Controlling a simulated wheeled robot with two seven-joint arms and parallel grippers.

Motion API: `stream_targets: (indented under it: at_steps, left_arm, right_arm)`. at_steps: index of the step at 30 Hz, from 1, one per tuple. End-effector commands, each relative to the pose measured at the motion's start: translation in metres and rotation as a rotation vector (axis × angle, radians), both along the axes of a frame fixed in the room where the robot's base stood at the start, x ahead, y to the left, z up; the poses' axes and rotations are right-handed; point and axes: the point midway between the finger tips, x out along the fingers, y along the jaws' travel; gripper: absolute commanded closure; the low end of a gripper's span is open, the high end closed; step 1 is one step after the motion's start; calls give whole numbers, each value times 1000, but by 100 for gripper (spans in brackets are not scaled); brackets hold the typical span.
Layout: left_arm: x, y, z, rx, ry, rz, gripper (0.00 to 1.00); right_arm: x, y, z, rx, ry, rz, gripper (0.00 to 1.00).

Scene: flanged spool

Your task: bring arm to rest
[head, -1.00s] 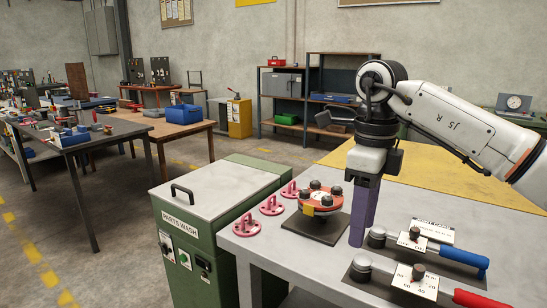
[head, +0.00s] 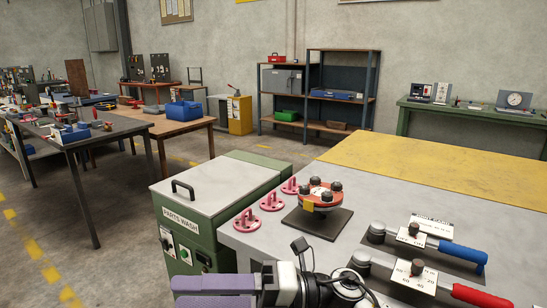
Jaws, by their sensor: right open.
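My right gripper (head: 180,293) shows at the bottom edge of the head view, in front of the bench. Its purple fingers point left and are apart, with nothing seen between them. The arm behind it is mostly cut off by the lower edge. The red flanged spool (head: 320,191) with dark knobs around its top and a yellow tag sits on a dark square plate (head: 335,224) on the grey bench (head: 270,240). The gripper is well clear of the spool, nearer the camera. My left gripper is not in view.
Several pink flanged pieces (head: 271,201) stand along the bench's left edge. A blue-handled lever (head: 462,255) and a red-handled lever (head: 480,296) are at the right front. A green parts washer (head: 215,210) adjoins the left. The yellow mat (head: 430,165) behind is bare.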

Motion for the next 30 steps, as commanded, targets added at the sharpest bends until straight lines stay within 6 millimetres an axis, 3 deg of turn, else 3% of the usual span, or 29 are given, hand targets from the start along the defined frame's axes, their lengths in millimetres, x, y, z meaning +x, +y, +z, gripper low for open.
stream_targets:
  at_steps: [4,7,11,14,17,22,25,30]
  left_arm:
    - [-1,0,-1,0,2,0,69]
    - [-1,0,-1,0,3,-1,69]
    - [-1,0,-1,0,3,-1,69]
    - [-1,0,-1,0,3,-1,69]
    - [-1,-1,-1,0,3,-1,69]
    - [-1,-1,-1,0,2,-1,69]
    - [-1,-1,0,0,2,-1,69]
    - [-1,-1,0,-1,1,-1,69]
  right_arm:
    - [25,-23,-9,256,375,-242,56]
    - [46,-55,-36,389,637,-416,56]
    - [59,-110,-101,522,990,-657,56]
    - [50,-153,-164,590,1252,-839,56]
    - [25,-191,-225,633,1488,-1003,56]
    - [-47,-243,-316,662,1841,-1249,56]
    - [-92,-264,-353,662,2004,-1362,56]
    - [-144,-282,-384,654,2167,-1475,56]
